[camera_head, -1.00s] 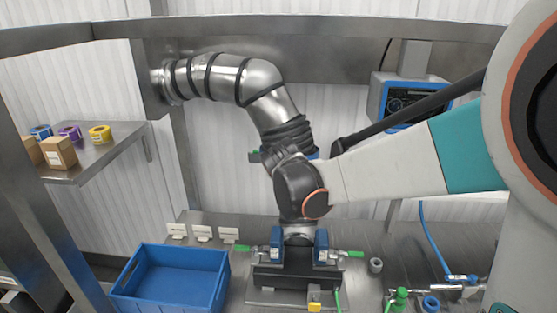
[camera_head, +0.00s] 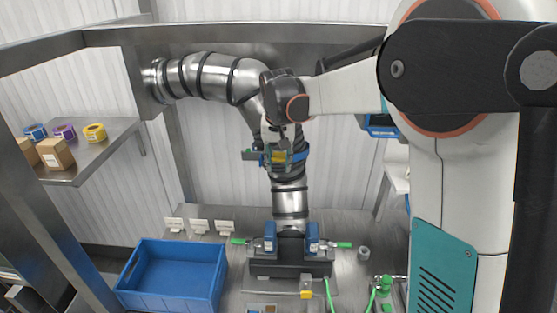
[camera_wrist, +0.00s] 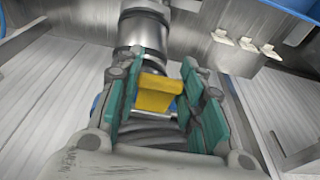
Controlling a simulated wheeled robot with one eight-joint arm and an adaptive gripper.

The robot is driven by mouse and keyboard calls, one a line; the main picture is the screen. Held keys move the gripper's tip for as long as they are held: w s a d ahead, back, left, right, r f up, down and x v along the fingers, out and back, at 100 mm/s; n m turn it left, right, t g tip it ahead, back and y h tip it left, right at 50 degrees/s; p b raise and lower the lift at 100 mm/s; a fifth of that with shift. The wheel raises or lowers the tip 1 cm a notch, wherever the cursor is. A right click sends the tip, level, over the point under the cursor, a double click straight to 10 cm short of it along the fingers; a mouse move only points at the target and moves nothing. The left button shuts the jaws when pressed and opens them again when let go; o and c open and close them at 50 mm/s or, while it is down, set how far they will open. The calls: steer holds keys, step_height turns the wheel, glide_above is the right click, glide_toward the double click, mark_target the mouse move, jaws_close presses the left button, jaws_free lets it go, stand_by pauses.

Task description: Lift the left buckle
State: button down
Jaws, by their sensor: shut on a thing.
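A yellow buckle piece (camera_head: 279,157) sits by the blue clamp band (camera_head: 300,157) around the steel pipe. It also shows in the wrist view (camera_wrist: 155,94), between teal finger pads. My gripper (camera_head: 276,160) is shut on it, in front of the pipe; the wrist view shows the gripper (camera_wrist: 164,82) with a finger on each side. Lower, at the pipe's foot, are a left blue block (camera_head: 270,236) and a right one (camera_head: 313,238), with green handles outward. My fingers and wrist hide part of the clamp.
The steel pipe (camera_head: 290,201) runs down to a dark base (camera_head: 290,270) on the bench. A blue bin (camera_head: 170,297) stands to the left, with white cards (camera_head: 199,226) behind it. A side shelf (camera_head: 110,150) holds tape rolls and boxes.

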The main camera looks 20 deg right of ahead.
steer(key=shift+r, duration=0.1)
stand_by(0.4)
steer(key=c, duration=1)
jaws_free()
steer(key=shift+w, duration=0.1)
steer(key=shift+c, duration=0.2)
step_height(320, 180, up, 12)
steer(key=s, duration=0.2)
steer(key=shift+a, duration=0.3)
steer(key=s+d+f+n+t+b, duration=0.1)
steer(key=s+f+n+t+b, duration=0.2)
steer(key=s+f+b, duration=1.3)
steer(key=s+f+t, duration=0.2)
steer(key=s+f, duration=0.8)
steer(key=s, duration=0.4)
steer(key=shift+d+f+n+y, duration=0.15)
steer(key=shift+n+y, duration=0.15)
